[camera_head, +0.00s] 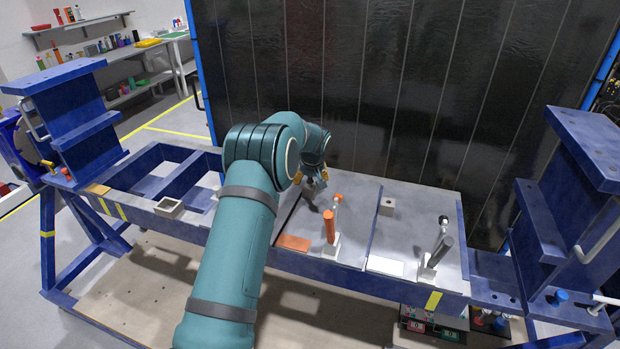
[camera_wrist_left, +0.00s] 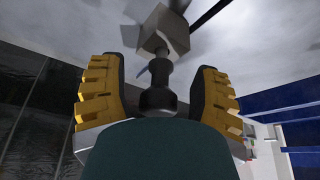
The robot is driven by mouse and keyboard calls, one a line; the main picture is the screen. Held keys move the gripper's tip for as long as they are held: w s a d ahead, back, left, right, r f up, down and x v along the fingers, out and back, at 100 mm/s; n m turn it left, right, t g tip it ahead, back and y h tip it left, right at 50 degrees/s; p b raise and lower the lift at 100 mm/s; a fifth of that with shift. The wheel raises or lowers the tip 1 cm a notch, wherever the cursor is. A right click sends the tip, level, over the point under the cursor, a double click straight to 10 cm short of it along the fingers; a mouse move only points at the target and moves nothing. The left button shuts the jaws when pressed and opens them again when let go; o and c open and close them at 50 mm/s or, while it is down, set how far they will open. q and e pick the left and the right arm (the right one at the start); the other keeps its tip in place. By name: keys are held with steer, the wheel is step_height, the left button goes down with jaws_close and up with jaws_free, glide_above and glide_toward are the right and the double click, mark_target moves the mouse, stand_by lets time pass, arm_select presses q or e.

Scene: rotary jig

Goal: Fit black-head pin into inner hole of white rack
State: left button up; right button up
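The black-head pin (camera_wrist_left: 158,92) shows in the left wrist view, its dark head toward my camera and its narrower shank running to a small grey block (camera_wrist_left: 164,36). My left gripper (camera_wrist_left: 156,92) has its yellow-and-black fingers on either side of the head. Gaps show between the head and both fingers, so it looks open. In the head view my left gripper (camera_head: 316,182) is low over the grey plate at the back, partly behind my own arm, and the pin cannot be made out. I cannot tell for certain which part is the white rack. My right gripper is out of view.
An orange-handled clamp (camera_head: 330,226) and a grey-handled clamp (camera_head: 441,250) stand on the plate. A small block with a hole (camera_head: 387,206) sits right of my gripper; another block (camera_head: 170,207) is on the blue frame at left. A dark panel (camera_head: 400,90) rises behind.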

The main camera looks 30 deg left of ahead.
arm_select(q)
jaws_close()
